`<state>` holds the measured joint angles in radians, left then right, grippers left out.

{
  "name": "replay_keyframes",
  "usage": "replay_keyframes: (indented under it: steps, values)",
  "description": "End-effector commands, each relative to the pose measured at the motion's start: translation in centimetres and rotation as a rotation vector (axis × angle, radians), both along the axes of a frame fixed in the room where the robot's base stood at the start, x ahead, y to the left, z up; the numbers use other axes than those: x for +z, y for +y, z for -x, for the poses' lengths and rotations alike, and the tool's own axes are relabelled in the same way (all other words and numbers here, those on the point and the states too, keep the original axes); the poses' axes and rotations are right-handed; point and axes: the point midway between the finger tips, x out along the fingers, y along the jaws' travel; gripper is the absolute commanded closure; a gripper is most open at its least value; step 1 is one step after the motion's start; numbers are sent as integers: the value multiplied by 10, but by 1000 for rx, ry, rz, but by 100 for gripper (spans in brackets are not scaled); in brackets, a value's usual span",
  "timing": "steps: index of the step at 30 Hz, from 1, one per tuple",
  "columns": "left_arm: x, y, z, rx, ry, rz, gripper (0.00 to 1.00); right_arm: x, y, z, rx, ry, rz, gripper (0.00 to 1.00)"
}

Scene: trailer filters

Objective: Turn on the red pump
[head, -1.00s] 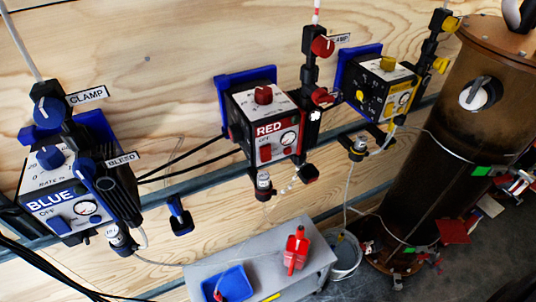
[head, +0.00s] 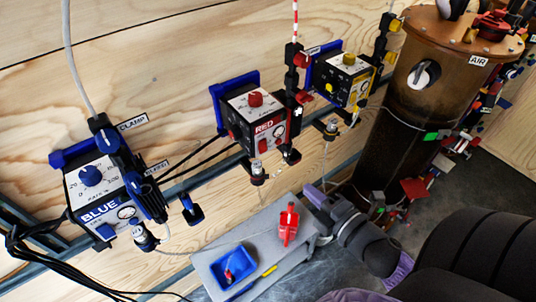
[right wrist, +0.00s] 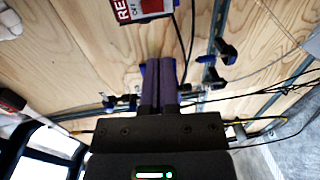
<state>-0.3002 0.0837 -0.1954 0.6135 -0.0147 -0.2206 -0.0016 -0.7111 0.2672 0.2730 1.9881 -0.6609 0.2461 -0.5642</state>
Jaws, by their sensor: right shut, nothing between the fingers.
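The red pump (head: 262,118) is a box with a white top, a red knob (head: 255,99), a "RED" label, a gauge and a red switch (head: 262,145) low on its front. It is mounted on the plywood wall in a blue bracket. Its lower front edge, with "RED" and "OFF" lettering, also shows at the top of the right wrist view (right wrist: 142,12). My right gripper (head: 314,194) is below and to the right of the pump, apart from it, by the grey shelf. Its purple fingers (right wrist: 160,62) are together and empty. My left gripper is not in view.
The blue pump (head: 100,195) is at left and the yellow pump (head: 345,80) at right on the same wall. A brown cylinder (head: 400,110) stands at right. Hoses and black cables hang between the pumps.

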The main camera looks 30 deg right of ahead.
Motion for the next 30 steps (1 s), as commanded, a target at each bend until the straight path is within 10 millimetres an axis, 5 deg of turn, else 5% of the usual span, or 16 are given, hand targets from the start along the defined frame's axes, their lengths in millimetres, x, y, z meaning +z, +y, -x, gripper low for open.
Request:
replay_keyframes:
  steps: [7, 21, 30]
  values:
    - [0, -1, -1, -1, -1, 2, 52, -1, 1, -13, 2, -2, -3, 100]
    - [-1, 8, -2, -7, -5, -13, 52, -14, 9, -110, -1, -1, -4, 100]
    - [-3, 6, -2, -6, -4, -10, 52, -18, 11, -138, -3, 2, -5, 100]
